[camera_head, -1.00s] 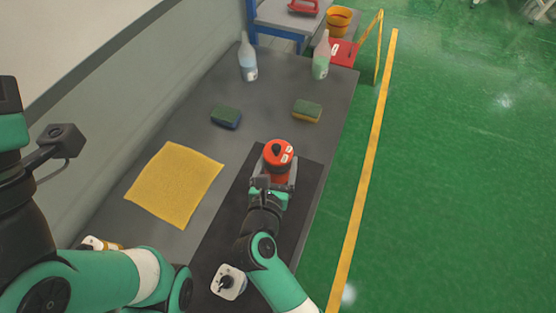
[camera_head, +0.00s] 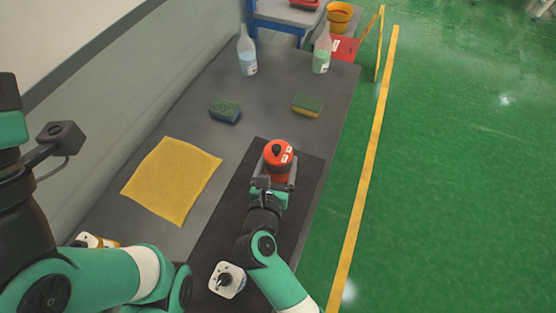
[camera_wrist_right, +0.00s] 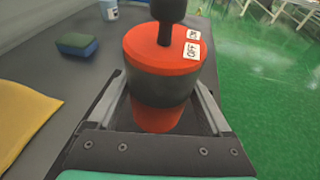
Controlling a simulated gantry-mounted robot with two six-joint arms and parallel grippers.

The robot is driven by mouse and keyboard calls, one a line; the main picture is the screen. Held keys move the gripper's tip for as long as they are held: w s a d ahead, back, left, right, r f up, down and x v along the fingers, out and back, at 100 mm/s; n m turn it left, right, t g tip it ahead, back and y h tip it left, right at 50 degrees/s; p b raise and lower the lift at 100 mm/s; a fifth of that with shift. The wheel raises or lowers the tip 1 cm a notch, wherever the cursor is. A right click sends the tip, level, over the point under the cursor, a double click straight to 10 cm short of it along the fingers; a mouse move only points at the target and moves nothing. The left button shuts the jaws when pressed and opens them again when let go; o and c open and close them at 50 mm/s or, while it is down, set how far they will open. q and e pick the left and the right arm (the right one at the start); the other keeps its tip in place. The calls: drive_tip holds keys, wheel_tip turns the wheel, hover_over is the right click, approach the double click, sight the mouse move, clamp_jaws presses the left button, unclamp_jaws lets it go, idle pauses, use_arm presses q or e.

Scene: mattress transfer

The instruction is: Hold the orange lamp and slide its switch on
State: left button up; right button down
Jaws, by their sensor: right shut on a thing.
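The orange lamp (camera_head: 279,153) stands upright on the dark mat on the table. It has a round orange top, a dark band around its middle and a black knob on top, with small white labels beside the knob. In the right wrist view the lamp (camera_wrist_right: 165,60) fills the middle, and its labels read OFF and ON. My right gripper (camera_head: 274,184) is shut on the lamp's body, one finger on each side. The knob's exact setting is hard to tell. My left arm comes in at the lower left of the head view; its gripper is not visible.
A yellow cloth (camera_head: 172,181) lies left of the lamp. Two sponges (camera_head: 225,111) (camera_head: 307,106) and two bottles (camera_head: 247,56) (camera_head: 321,56) stand farther back. A white object with a black top (camera_head: 227,280) sits near the front. The table's right edge is close to the lamp.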

sight(278, 172)
drive_tip(key=shift+f+b, duration=1.65)
drive_tip(key=shift+f, duration=0.85)
drive_tip(key=shift+f, duration=0.1)
